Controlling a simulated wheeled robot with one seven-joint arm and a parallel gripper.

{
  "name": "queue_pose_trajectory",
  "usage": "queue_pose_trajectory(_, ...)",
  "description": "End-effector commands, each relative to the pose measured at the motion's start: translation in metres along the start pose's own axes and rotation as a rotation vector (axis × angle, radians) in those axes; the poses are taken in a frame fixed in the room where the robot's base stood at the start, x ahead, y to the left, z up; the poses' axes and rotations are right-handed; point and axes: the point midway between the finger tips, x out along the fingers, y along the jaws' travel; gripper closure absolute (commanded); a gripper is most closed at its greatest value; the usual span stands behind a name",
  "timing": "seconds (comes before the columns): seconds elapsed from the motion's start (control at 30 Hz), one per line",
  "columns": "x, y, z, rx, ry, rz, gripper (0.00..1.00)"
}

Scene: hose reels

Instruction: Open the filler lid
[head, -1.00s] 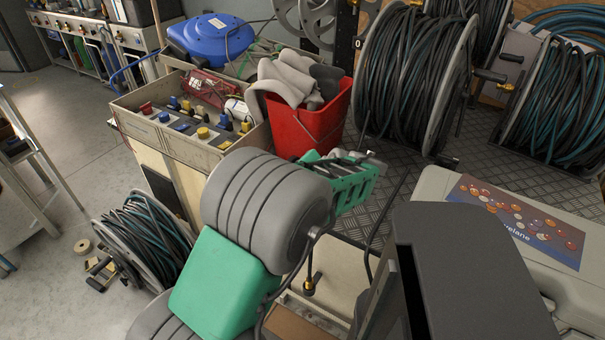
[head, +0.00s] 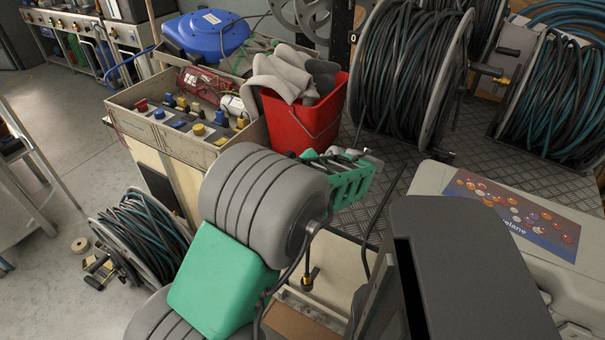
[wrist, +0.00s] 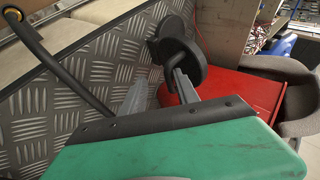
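My gripper (head: 368,168), green with grey fingers, is beyond my grey-and-green arm in the head view, just right of the red bucket. In the wrist view my gripper (wrist: 158,88) has its two fingers apart, with diamond-plate floor showing between them. A black rounded part (wrist: 180,50), a disc with a smaller block on its left, stands at the right fingertip. I cannot tell whether it touches that finger. It may be the filler lid, but I cannot be sure. No clearly recognisable filler lid shows in the head view.
The red bucket (head: 302,122) with grey gloves or cloths stands beside the gripper. A switch box (head: 190,120) is to its left. Large hose reels (head: 412,75) stand behind, and a pale case (head: 440,178) lies right. A black bar (wrist: 62,62) slants across the wrist view's left.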

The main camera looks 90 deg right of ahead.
Motion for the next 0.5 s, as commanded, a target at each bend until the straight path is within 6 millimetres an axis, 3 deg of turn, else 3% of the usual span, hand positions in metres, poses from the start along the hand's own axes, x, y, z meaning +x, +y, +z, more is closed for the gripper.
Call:
queue_pose_trajectory(0.33,-0.061,0.001,-0.001,0.002,0.002,0.003,0.68)
queue_pose_trajectory(0.5,-0.077,0.001,0.001,0.002,-0.001,0.002,0.68)
